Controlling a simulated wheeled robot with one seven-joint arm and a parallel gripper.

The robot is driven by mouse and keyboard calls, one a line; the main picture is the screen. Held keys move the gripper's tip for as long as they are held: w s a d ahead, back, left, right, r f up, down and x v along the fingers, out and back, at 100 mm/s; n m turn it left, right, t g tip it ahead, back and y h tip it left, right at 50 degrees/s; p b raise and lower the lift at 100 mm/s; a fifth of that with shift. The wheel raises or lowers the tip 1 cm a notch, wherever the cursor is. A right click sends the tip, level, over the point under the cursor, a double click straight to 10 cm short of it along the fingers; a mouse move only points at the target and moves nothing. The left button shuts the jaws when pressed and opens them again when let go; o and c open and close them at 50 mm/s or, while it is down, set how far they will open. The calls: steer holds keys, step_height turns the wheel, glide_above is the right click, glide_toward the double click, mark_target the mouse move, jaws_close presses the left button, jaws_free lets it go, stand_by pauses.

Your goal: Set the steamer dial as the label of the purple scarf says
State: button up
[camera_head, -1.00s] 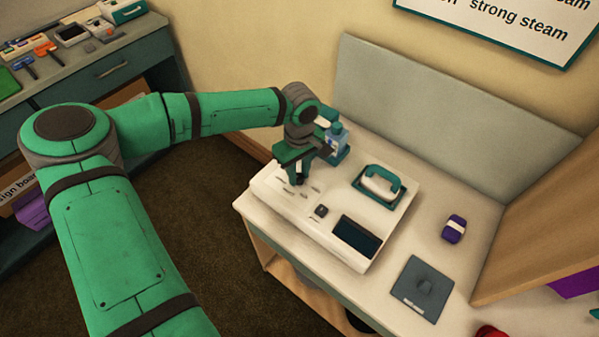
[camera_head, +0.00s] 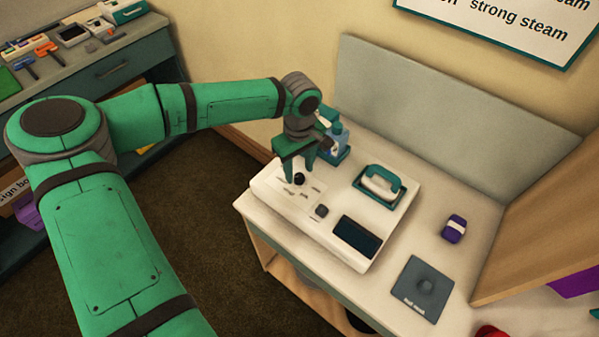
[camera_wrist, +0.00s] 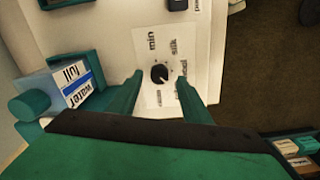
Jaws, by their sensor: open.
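The white steamer (camera_head: 330,250) stands on the counter. Its black dial (camera_head: 299,178) sits on a white printed plate, and also shows in the wrist view (camera_wrist: 159,73). The plate reads "min" and "silk"; the other words are partly hidden or blurred. A light mark shows on the dial, but its exact setting is unclear. My gripper (camera_wrist: 159,78) is open, with one finger on each side of the dial; contact cannot be told. A small rolled purple cloth with a white band (camera_head: 454,229), perhaps the scarf, lies right of the steamer. No label text is readable on it.
A blue-and-teal water bottle or tank (camera_head: 335,142) marked "water" and "full" stands close beside my gripper. A teal-framed handle (camera_head: 380,185) and dark panel (camera_head: 357,236) are on the steamer. A grey pad (camera_head: 422,289) lies at the front right. A wooden panel (camera_head: 545,225) bounds the right.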

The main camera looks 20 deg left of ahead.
mark_target(300, 176)
step_height(300, 176, up, 8)
steer(key=shift+r, duration=0.15)
steer(key=shift+w+d, duration=0.1)
stand_by(0.5)
